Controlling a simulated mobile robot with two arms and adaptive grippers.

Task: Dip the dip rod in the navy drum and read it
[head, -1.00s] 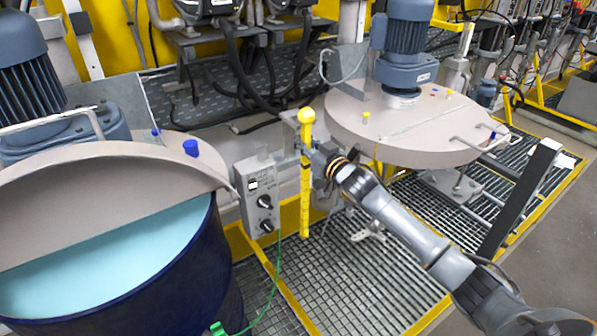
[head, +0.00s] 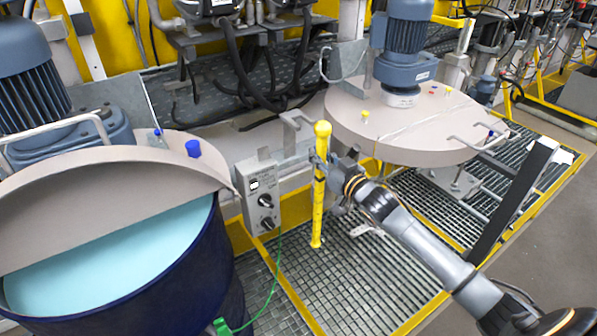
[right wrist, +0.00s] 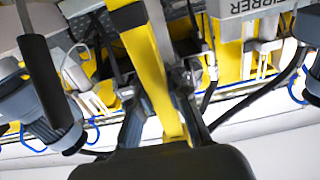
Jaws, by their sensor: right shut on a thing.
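The yellow dip rod (head: 319,200) with a round yellow knob on top hangs upright in the head view, between the two drums and above the grating. My right gripper (head: 323,163) is shut on the rod's upper part. In the right wrist view the rod (right wrist: 153,65) runs between the fingers of my right gripper (right wrist: 163,88). The navy drum (head: 190,262) stands at the lower left, to the left of the rod. Its front half is open and shows light blue liquid (head: 110,250). My left gripper is not in view.
A beige half lid (head: 110,205) with a motor (head: 35,85) covers the drum's back. A second lidded drum (head: 415,125) stands at right. A green cable (head: 268,295) crosses the grating.

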